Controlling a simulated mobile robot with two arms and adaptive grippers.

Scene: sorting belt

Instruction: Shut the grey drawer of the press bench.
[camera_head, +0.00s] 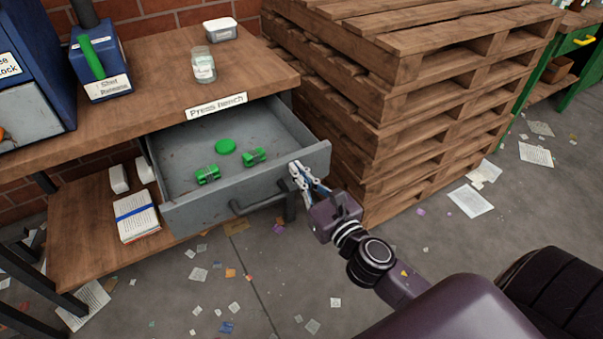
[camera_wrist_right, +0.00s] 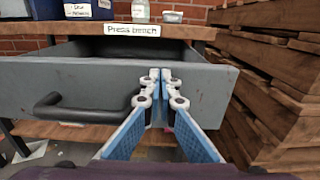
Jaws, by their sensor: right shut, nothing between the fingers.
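The grey drawer (camera_head: 240,191) of the press bench (camera_head: 150,108) stands open in the head view, pulled out toward me. Inside it lie a green disc (camera_head: 226,146) and two green parts (camera_head: 208,174). Its dark bar handle (camera_head: 258,204) is on the front panel. My right gripper (camera_head: 299,172) is shut and empty, at the drawer front to the right of the handle. In the right wrist view the shut fingertips (camera_wrist_right: 161,75) are at the front panel (camera_wrist_right: 90,85); I cannot tell whether they touch it. My left gripper is not in view.
A tall stack of wooden pallets (camera_head: 400,110) stands close to the right of the bench. A glass jar (camera_head: 203,64), a small tub (camera_head: 220,29) and a blue box (camera_head: 98,65) are on the bench top. Papers and scraps litter the floor.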

